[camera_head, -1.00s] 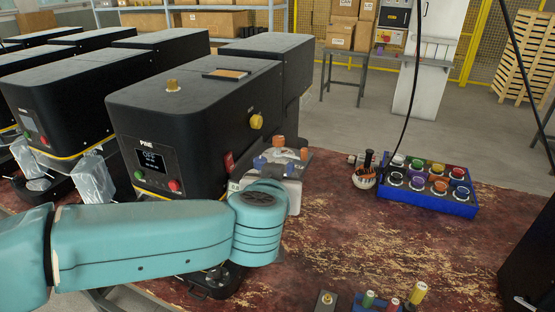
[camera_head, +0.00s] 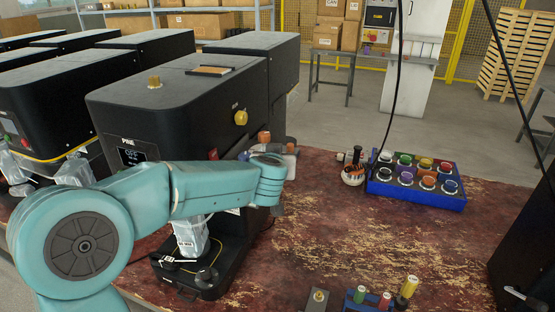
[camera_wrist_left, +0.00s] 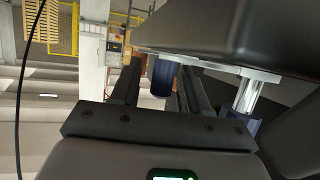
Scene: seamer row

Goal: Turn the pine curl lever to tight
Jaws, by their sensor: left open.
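The Pine machine (camera_head: 180,120) is a black box with a small display on its front and a yellow knob (camera_head: 240,118) on its side. Low on that side, an orange knob (camera_head: 264,137) and a blue knob (camera_head: 243,156) show beyond my left arm. I cannot tell which is the curl lever. In the left wrist view my left gripper (camera_wrist_left: 159,68) is open, its two dark fingers on either side of a blue cylindrical knob (camera_wrist_left: 162,80); contact is not clear. A second blue knob on a silver shaft (camera_wrist_left: 248,97) stands to the right. My wrist hides the gripper in the head view.
Coloured-topped pegs (camera_head: 384,300) stand at the front edge. More black machines are at left. The table's middle is clear.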

